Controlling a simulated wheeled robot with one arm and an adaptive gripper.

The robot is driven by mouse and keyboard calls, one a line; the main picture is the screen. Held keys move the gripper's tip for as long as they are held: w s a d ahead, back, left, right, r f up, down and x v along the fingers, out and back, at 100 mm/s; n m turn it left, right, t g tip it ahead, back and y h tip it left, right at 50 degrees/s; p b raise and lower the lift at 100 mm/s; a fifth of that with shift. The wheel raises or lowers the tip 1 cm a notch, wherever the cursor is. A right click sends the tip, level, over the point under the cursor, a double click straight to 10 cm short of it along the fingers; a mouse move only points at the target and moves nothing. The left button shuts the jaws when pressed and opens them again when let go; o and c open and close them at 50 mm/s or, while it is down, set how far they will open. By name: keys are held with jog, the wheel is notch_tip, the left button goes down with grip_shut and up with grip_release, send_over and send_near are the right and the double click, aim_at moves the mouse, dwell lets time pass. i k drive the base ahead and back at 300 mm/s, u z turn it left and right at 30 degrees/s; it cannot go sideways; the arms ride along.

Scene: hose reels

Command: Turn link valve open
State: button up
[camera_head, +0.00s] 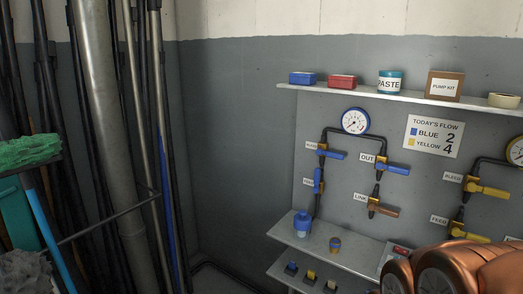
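The link valve (375,203) sits on the wall panel beside its LINK label (361,197). It has a brass body on a short black vertical pipe below the OUT valve (382,163). Its copper-orange handle (386,211) points right and slightly down, across the pipe. Copper-coloured rounded parts of my arm (455,270) fill the lower right corner, below and to the right of the link valve and apart from it in the picture. My gripper's fingers are not visible.
Blue-handled valves (331,154) surround the link valve, one handle vertical (318,180). Yellow-handled valves (488,190) are to the right. A gauge (355,121) and flow sign (434,136) are above. A shelf (316,243) juts out below. Poles and a pipe (110,130) stand left.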

aim_at(372, 207)
jog(key=z, duration=0.05)
jog(key=k, duration=0.95)
jog(key=u, duration=1.05)
jog(key=i, duration=0.75)
jog(key=z, duration=0.45)
jog(key=i, duration=0.8)
jog(key=z, duration=0.55)
